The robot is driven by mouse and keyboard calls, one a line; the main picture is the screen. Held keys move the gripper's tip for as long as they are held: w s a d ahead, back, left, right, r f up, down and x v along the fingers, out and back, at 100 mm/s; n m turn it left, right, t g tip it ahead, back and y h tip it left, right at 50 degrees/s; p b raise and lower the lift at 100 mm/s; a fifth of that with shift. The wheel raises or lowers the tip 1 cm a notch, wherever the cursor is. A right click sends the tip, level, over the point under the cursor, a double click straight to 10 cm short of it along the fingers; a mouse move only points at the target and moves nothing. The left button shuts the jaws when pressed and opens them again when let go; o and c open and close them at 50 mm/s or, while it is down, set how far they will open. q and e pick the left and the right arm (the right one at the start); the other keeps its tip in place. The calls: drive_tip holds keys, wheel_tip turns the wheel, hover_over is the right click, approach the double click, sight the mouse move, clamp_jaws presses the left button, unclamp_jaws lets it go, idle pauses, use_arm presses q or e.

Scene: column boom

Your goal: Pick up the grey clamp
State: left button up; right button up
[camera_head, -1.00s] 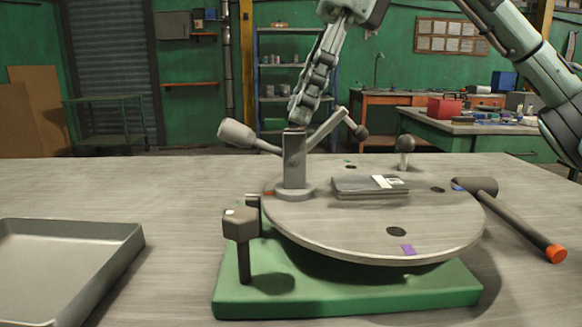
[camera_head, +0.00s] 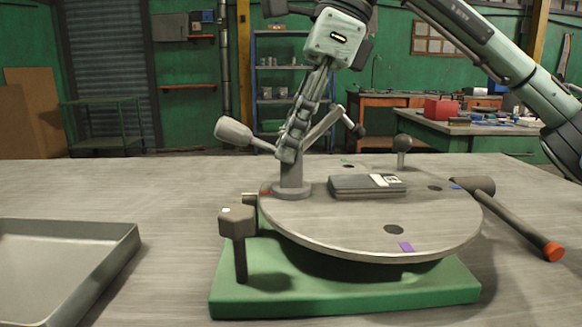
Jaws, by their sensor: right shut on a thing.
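The grey clamp (camera_head: 293,177) looks to be the upright grey post on a round foot, with a thick handle sticking out to the left and a bent lever to the right. It stands upright at the left part of a round grey turntable (camera_head: 350,237). My right gripper (camera_head: 288,154) comes down from above and is shut on the upper part of the clamp. The fingers hide the top of the post. The foot appears to rest on the turntable. My left gripper is not in view.
A flat dark case (camera_head: 352,189) with a white label lies on the turntable, right of the clamp. The turntable sits over a green base (camera_head: 345,297) with a knobbed bolt (camera_head: 238,225). A mallet (camera_head: 515,225) lies right; a metal tray (camera_head: 118,250) stands left.

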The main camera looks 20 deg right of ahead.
sight(273, 187)
clamp_jaws()
drive_tip(key=shift+r, duration=0.1)
drive_tip(key=shift+r, duration=0.5)
wheel_tip(273, 187, up, 2)
drive_tip(key=shift+r+p, duration=0.15)
drive_tip(key=shift+p, duration=0.15)
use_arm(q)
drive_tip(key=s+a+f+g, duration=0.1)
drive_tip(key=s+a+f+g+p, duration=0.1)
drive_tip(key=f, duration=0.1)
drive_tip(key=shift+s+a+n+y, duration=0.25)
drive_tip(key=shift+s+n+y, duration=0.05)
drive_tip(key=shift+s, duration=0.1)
use_arm(e)
drive_tip(key=a+r, duration=0.7)
drive_tip(key=a, duration=0.4)
drive_tip(key=shift+s+a+r, duration=0.25)
drive_tip(key=shift+a+r, duration=0.05)
drive_tip(key=shift+a, duration=0.05)
drive_tip(key=shift+d, duration=0.1)
